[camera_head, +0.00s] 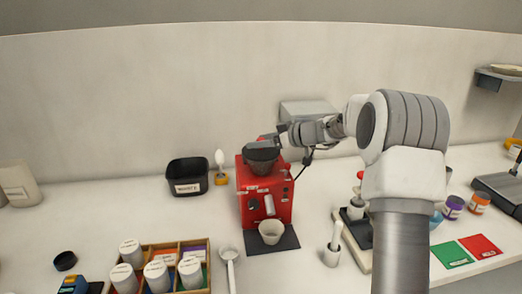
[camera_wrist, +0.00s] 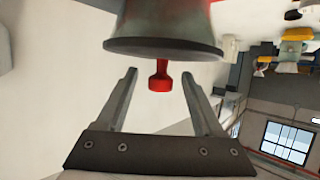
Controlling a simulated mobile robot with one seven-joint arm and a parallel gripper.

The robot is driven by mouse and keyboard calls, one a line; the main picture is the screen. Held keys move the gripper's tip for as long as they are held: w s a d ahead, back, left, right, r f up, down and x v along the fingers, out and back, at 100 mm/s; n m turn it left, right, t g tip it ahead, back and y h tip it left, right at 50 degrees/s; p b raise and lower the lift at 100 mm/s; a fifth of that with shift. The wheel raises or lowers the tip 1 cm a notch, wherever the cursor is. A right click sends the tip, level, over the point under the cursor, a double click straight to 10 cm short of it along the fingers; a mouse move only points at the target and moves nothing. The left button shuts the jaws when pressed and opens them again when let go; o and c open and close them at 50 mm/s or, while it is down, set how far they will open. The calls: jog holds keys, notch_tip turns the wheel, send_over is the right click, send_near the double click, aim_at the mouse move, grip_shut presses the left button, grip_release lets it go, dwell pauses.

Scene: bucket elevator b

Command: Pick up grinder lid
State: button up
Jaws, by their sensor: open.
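The grinder is a red machine (camera_head: 250,180) standing on the counter, with a dark hopper (camera_head: 262,163) on top. In the wrist view the grinder lid is a wide rim (camera_wrist: 165,47) with a red knob (camera_wrist: 159,80) sticking out toward me. My gripper (camera_wrist: 158,74) is open, with one fingertip on each side of the knob and a visible gap on both sides. In the head view my gripper (camera_head: 277,140) is at the top of the hopper, and it hides most of the lid there.
A pale cup (camera_head: 271,232) stands on a dark mat in front of the grinder. A black bin (camera_head: 188,178) is to the left. A wooden box (camera_head: 210,275) with several white-capped containers is at the front left. A grey box (camera_head: 307,110) is behind my wrist.

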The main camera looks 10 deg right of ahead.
jog(key=shift+c, duration=0.2)
grip_shut()
jog(key=shift+r, duration=0.2)
notch_tip(320, 180, up, 28)
jog(key=p, duration=0.2)
jog(key=shift+f, duration=0.15)
